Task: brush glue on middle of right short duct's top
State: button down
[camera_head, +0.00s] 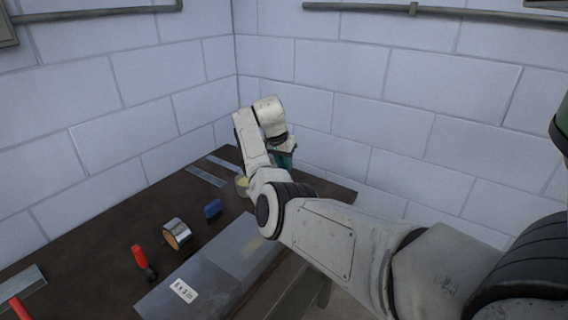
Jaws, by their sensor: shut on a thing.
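My gripper (284,157), dark teal, hangs at the far end of my bent arm, near the back corner of the bench. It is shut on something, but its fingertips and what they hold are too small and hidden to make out. A small round pot (241,184) with a pale yellow top stands on the bench left of my arm, partly behind it. A grey sheet-metal duct (213,266) with a white label lies at the front of the bench, apart from my gripper. A paler tan patch shows on its top.
On the dark bench (90,236) lie a roll of tape (177,234), a blue block (213,209), a red-handled tool (140,259) and flat metal strips (206,176). Another red handle (19,307) shows at the lower left. White block walls close off the back.

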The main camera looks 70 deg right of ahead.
jog(key=shift+r+p, duration=1.55)
jog(key=shift+r, duration=0.8)
jog(key=shift+r, duration=1.5)
